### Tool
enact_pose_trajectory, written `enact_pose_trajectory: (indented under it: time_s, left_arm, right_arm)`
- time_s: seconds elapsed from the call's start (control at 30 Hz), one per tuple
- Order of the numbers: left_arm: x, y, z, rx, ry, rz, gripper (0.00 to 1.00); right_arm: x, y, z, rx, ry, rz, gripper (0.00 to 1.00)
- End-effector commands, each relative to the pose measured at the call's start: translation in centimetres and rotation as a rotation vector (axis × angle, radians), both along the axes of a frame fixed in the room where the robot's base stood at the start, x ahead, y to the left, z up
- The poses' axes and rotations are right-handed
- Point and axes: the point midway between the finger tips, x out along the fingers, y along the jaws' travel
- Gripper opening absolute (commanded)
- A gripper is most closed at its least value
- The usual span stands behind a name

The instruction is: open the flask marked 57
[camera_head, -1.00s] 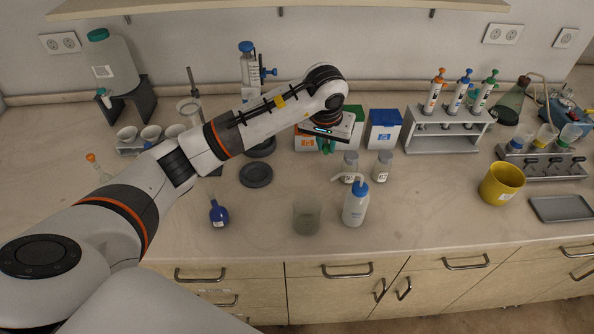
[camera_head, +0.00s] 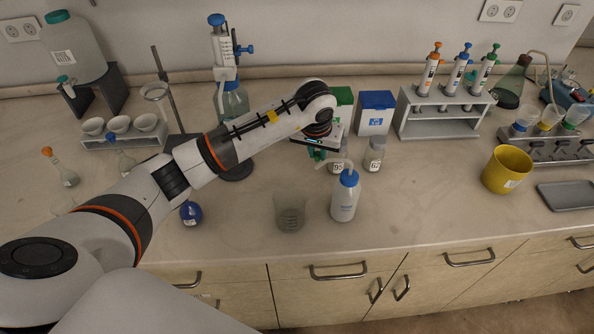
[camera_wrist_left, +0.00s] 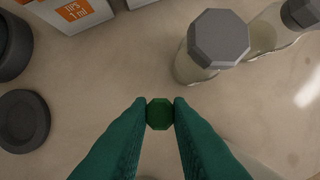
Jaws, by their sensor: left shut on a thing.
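My left gripper (camera_head: 318,160) hangs over the counter behind the wash bottle. In the wrist view its green fingers (camera_wrist_left: 160,114) are shut on a small dark green stopper (camera_wrist_left: 159,113). I cannot see a flask body under this stopper, nor whether it still sits in a neck. No mark 57 is legible. At the left stand a clear flask with an orange stopper (camera_head: 67,176) and one with a blue stopper (camera_head: 123,160), partly behind my arm. A round blue flask (camera_head: 190,213) stands near the front. My right gripper is not in view.
Two grey-capped bottles (camera_head: 375,155) (camera_wrist_left: 213,45) stand close right of the gripper. A wash bottle (camera_head: 344,201) and a beaker (camera_head: 289,213) stand in front. Boxes (camera_head: 376,112) and a pipette rack (camera_head: 440,116) stand behind. The counter left of the yellow bucket (camera_head: 503,170) is clear.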

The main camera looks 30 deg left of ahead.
Motion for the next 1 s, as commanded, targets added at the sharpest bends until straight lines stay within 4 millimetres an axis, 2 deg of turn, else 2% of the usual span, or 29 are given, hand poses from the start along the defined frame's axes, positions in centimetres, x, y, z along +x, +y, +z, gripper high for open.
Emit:
enact_pose_trajectory:
  time_s: [0.1, 0.33, 0.53, 0.93, 0.97, 1.0]
  left_arm:
    - [-0.1, -0.1, -1.9, -0.003, 0.005, 0.000, 0.00]
    - [0.0, 0.0, -3.9, 0.000, 0.001, 0.000, 0.00]
    - [-0.1, 0.0, -6.6, -0.002, 0.003, 0.001, 0.00]
    - [0.1, 0.0, -7.5, 0.001, -0.003, -0.001, 0.00]
    - [0.0, 0.0, -7.3, 0.001, -0.003, -0.001, 0.21]
    - [0.0, 0.0, -7.3, 0.001, -0.002, -0.001, 0.28]
  right_arm:
    - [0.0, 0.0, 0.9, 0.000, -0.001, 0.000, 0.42]
    - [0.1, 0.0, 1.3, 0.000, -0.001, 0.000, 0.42]
    - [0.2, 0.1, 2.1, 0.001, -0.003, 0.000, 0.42]
    - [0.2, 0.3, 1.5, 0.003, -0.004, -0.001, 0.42]
    - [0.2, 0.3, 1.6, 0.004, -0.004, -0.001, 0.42]
    - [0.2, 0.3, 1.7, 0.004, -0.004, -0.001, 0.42]
